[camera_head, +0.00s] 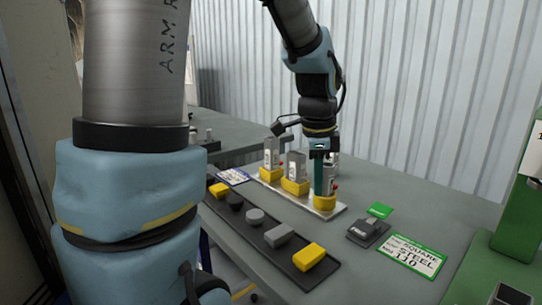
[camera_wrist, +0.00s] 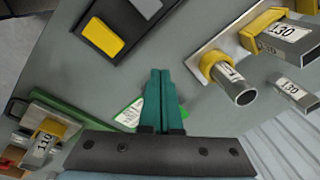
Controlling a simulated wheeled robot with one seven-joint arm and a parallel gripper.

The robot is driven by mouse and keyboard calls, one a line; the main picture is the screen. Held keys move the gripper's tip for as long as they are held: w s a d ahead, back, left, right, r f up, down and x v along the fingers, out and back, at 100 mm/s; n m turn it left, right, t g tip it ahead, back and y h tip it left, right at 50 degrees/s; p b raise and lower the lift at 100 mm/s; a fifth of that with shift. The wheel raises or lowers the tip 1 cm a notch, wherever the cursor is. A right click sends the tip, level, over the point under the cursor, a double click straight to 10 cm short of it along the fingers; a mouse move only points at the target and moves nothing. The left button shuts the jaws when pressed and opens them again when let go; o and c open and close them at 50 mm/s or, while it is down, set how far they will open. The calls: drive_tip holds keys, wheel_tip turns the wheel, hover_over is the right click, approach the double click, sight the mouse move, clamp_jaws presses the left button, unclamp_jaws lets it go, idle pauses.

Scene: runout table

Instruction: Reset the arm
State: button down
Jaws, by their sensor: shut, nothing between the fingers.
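My gripper (camera_head: 318,188) hangs at the end of my arm, pointing down over the right end of the white rack on the table. Its teal fingers are together and hold nothing. In the wrist view my gripper (camera_wrist: 160,74) shows the two fingers side by side with empty table beyond their tips. In the head view the fingers overlap the rack's right yellow holder (camera_head: 324,203); I cannot tell whether they touch it.
The rack bears metal tubes (camera_head: 295,165) in yellow holders. A black tray (camera_head: 290,266) of grey and yellow pieces lies in front. A dark grey block (camera_head: 367,231) and a green-edged label card (camera_head: 413,256) lie right. A green stand (camera_head: 522,215) is far right; a corrugated wall (camera_head: 420,80) stands behind.

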drive_tip(key=a+f+n, duration=0.1)
drive_tip(key=a+n, duration=0.1)
drive_tip(key=a+f+n, duration=0.1)
drive_tip(key=a+n, duration=0.1)
drive_tip(key=a, duration=0.1)
drive_tip(key=a+f+n, duration=0.1)
drive_tip(key=a+n, duration=0.2)
drive_tip(key=shift+a+f, duration=0.15)
drive_tip(key=shift+f, duration=0.05)
drive_tip(key=s+a+f+n, duration=0.1)
drive_tip(key=a+n, duration=0.2)
drive_tip(key=s+a+f+n, duration=0.1)
drive_tip(key=a+n, duration=0.2)
drive_tip(key=n, duration=0.1)
drive_tip(key=s+a+f+n, duration=0.1)
drive_tip(key=a+f+n, duration=0.1)
drive_tip(key=a+n, duration=0.1)
drive_tip(key=shift+s+a+y, duration=0.1)
drive_tip(key=shift+a+y, duration=0.05)
drive_tip(key=shift+y, duration=0.25)
drive_tip(key=shift+s+a+f+n, duration=0.1)
drive_tip(key=shift+s+a+n, duration=0.1)
drive_tip(key=shift+a+n, duration=0.4)
drive_tip(key=shift+d, duration=0.15)
